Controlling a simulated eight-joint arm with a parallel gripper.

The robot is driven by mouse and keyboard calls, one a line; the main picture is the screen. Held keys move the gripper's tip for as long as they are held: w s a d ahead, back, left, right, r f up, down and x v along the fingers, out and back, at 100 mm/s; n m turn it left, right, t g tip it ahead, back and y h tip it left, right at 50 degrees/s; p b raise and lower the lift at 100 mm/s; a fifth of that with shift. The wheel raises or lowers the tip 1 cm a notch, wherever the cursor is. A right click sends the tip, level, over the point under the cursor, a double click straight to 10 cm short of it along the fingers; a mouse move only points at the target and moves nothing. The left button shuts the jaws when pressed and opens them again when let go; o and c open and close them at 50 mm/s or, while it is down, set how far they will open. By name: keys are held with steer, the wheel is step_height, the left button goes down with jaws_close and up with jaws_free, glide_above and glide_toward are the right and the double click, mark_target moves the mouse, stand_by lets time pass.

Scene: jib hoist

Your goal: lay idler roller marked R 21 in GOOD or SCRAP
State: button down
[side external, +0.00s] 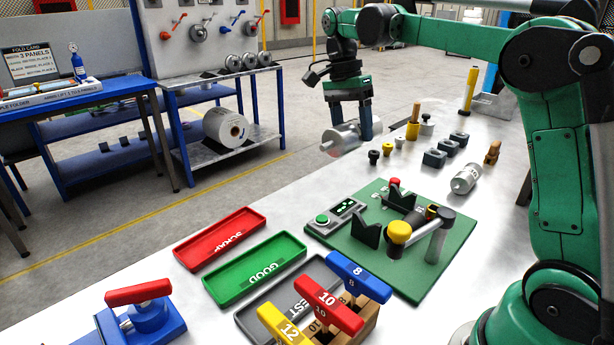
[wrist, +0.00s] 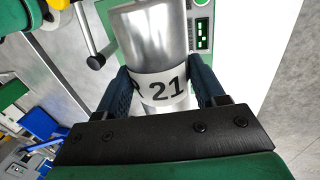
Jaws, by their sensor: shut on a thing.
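My gripper (side external: 351,112) is shut on a silver idler roller (side external: 342,138) and holds it up at the far side of the bench. In the wrist view the roller (wrist: 155,55) lies between the two jaws, and its white label reads 21, with the letter before it partly covered by the left jaw. The red SCRAP tray (side external: 221,240) and the green GOOD tray (side external: 254,270) lie on the bench at lower left, and both look empty. My gripper is well away from both trays.
A green fixture board (side external: 385,240) with black V-blocks, a yellow knob and a small lit panel stands mid-bench. Another silver roller (side external: 465,179) lies behind it. Coloured numbered handles (side external: 328,305) stand beside a grey tray. Small weights and blocks stand toward the back.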

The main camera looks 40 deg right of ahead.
steer(key=shift+w+a+f, duration=0.75)
steer(key=shift+a+f, duration=2)
steer(key=shift+a, duration=0.45)
steer(key=shift+w+a+f, duration=0.8)
steer(key=shift+a+f, duration=2)
steer(key=shift+a, duration=0.4)
steer(key=shift+w+a+f, duration=0.75)
steer(key=shift+a+f, duration=2)
steer(key=shift+a, duration=0.45)
steer(key=shift+w+x, duration=0.25)
steer(key=shift+x, duration=0.7)
jaws_free()
steer(key=shift+f, duration=0.1)
steer(key=s+v, duration=0.1)
steer(key=v, duration=0.6)
steer(key=shift+s, duration=0.35)
steer(key=shift+r, duration=0.25)
